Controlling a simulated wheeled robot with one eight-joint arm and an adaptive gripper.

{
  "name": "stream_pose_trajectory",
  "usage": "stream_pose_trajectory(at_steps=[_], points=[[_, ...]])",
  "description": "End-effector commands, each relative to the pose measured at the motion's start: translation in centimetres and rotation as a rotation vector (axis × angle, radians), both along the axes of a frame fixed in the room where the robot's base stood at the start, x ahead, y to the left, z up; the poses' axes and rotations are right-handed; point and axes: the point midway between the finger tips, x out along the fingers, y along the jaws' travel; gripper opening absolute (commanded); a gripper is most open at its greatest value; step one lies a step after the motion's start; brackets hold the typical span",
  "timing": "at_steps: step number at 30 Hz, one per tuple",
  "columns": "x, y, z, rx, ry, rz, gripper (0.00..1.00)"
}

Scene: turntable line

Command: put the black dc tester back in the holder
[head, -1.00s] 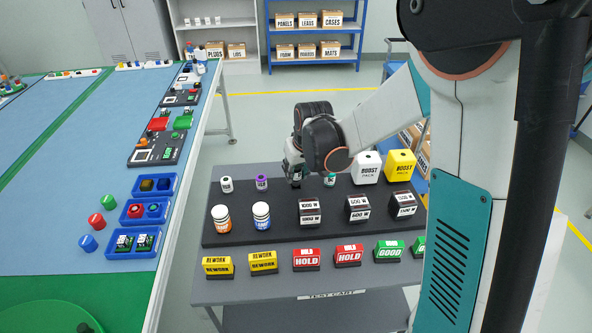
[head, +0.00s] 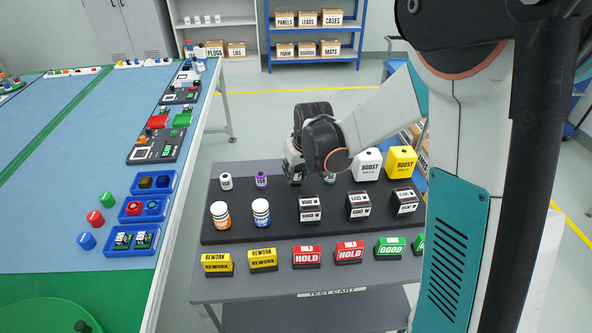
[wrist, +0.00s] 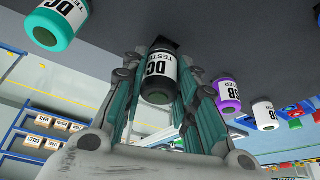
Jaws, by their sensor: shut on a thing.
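The black DC tester (wrist: 158,75) has a white body with a "DC TESTER" label and black ends. In the wrist view it sits between the two fingers of my gripper (wrist: 155,95), which are shut on it. Its far end is close to a dark square opening (wrist: 166,44) in the black holder (head: 235,236); I cannot tell how far it is seated. In the head view my gripper (head: 295,172) points down over the holder's back row and mostly hides the tester.
A teal DC tester (wrist: 62,22) stands on one side, and purple (wrist: 228,95) and white (wrist: 264,114) USB testers on the other. The turntable line (head: 110,180) lies left of the cart.

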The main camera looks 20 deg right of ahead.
Motion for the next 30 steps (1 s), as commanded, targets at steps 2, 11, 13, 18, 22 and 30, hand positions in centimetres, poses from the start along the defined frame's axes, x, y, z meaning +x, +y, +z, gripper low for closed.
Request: stream_pose_trajectory(at_steps=[2,11,13,18,22,30], points=[[0.0,0.0,-0.2,0.0,0.0,0.0,0.0],[0.0,0.0,-0.8,0.0,0.0,0.0,0.0],[0.0,0.0,-0.9,0.0,0.0,0.0,0.0],[0.0,0.0,-1.2,0.0,0.0,0.0,0.0],[0.0,0.0,-1.3,0.0,0.0,0.0,0.32],[0.0,0.0,-1.3,0.0,0.0,0.0,0.51]])
